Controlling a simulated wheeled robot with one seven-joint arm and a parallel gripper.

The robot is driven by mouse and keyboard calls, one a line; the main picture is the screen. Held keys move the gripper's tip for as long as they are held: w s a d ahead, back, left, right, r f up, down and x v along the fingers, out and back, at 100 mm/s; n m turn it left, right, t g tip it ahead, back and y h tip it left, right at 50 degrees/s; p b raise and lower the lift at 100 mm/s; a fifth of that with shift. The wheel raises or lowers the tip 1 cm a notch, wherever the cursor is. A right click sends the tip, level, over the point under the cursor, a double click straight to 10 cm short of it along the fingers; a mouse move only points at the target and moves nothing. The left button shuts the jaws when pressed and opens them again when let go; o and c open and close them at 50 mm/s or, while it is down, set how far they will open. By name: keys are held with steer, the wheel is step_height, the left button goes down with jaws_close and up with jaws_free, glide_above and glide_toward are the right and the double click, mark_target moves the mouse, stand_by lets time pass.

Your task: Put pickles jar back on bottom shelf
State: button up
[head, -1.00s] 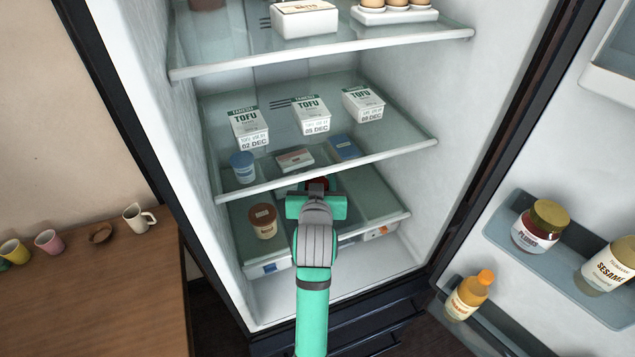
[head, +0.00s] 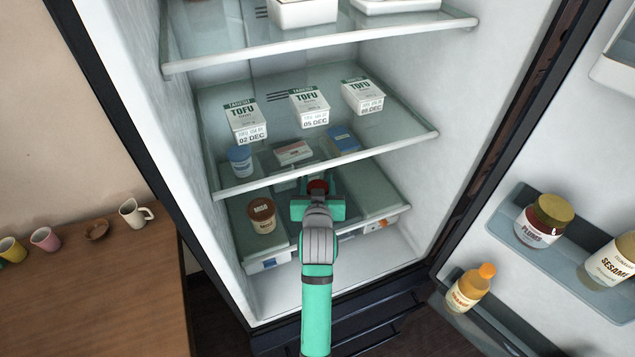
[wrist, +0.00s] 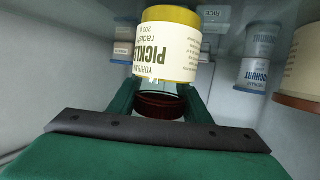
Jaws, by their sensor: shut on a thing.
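The pickles jar (wrist: 166,45) has a cream label, yellow contents and a dark red lid (wrist: 160,104). It appears upside down in the wrist view. My gripper (head: 318,196) is shut on the jar at its lid end, with a finger on each side. In the head view only the red lid (head: 318,186) shows at the gripper's tip; the arm hides the rest. The gripper is inside the fridge, over the bottom shelf (head: 370,204), below the middle shelf's front edge. I cannot tell whether the jar touches the shelf.
A brown-lidded jar (head: 262,215) stands on the bottom shelf to the left. Several tofu packs (head: 310,107) sit on the middle shelf. The open door (head: 560,270) is at right.

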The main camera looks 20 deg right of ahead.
steer(key=o, duration=1.4)
steer(key=shift+d+f, duration=0.1)
